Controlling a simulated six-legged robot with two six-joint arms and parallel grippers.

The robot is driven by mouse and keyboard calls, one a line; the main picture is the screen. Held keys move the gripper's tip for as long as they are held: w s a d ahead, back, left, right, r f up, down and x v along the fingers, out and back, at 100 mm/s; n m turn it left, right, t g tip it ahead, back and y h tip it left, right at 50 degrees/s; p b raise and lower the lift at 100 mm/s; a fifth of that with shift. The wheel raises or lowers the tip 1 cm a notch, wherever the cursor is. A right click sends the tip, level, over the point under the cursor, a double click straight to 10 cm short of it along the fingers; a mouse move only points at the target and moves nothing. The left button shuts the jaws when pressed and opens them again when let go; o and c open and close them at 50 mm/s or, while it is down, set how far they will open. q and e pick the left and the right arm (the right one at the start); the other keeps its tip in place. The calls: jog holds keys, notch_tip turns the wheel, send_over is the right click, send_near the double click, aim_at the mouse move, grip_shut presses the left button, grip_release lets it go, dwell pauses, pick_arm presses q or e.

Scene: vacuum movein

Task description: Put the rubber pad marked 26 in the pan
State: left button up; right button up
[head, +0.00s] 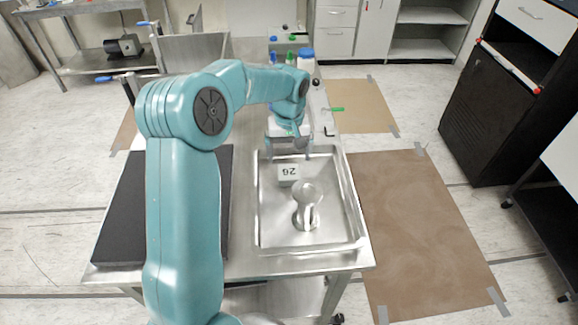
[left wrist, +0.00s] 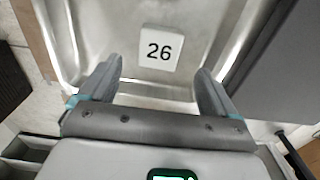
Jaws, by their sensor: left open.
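The white rubber pad marked 26 (head: 289,174) lies inside the metal pan (head: 264,215), near the pan's far end. It also shows in the left wrist view (left wrist: 159,48), just beyond and between the fingertips. My left gripper (head: 289,153) is above the far end of the pan, close to the pad. In the left wrist view the left gripper (left wrist: 160,78) is open, with nothing between its fingers. A rounded metal piece (head: 306,200) lies in the pan nearer than the pad. My right gripper is not in view.
A black mat (head: 122,215) lies on the table left of the pan. Several small bottles, one with a blue cap (head: 306,58), stand at the table's far end. A brown floor mat (head: 425,225) lies to the right. A black cabinet (head: 490,110) stands at the far right.

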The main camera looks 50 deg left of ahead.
pick_arm(q)
jog(key=shift+r, duration=2.4)
